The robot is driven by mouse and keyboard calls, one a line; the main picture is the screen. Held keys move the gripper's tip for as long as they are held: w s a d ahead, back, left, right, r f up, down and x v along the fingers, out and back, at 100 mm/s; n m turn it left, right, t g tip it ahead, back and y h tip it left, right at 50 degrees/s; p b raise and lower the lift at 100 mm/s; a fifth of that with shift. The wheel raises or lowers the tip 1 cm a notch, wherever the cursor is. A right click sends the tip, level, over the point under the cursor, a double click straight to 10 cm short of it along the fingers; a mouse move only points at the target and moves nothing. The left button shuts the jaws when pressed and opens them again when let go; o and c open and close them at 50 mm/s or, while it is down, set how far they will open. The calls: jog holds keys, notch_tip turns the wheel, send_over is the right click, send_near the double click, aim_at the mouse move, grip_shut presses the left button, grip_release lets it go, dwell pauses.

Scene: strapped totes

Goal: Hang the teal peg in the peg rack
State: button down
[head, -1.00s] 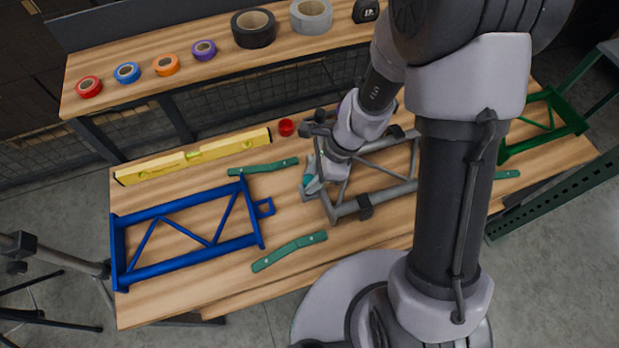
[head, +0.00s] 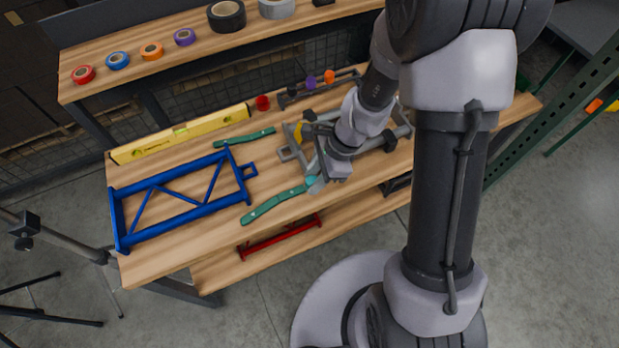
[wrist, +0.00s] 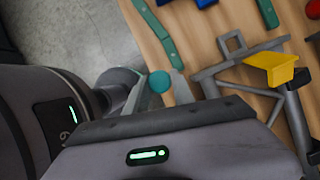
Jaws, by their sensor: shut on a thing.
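The teal peg (wrist: 159,82) is held between my gripper's fingertips (wrist: 160,90); only its round teal end shows clearly in the wrist view. In the head view a small teal patch of it shows at my gripper (head: 318,184), which is shut on it near the front edge of the bench, beside the right end of a green strip. The peg rack (head: 343,80) appears as a dark bar at the back of the bench, with black, purple (head: 311,82) and orange (head: 329,76) pieces along it. My arm hides its right part.
A grey frame (head: 288,152) with a yellow block (wrist: 272,69) lies between my gripper and the rack. A red frame (head: 280,237) lies on the lower shelf.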

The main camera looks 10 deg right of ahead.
jog(key=shift+s+r, duration=0.2)
jog(key=shift+r, duration=0.05)
notch_tip(320, 180, up, 5)
jog(key=p, duration=0.4)
jog(key=shift+w+f, duration=0.1)
jog(key=shift+f, duration=0.15)
jog(key=shift+d, duration=0.1)
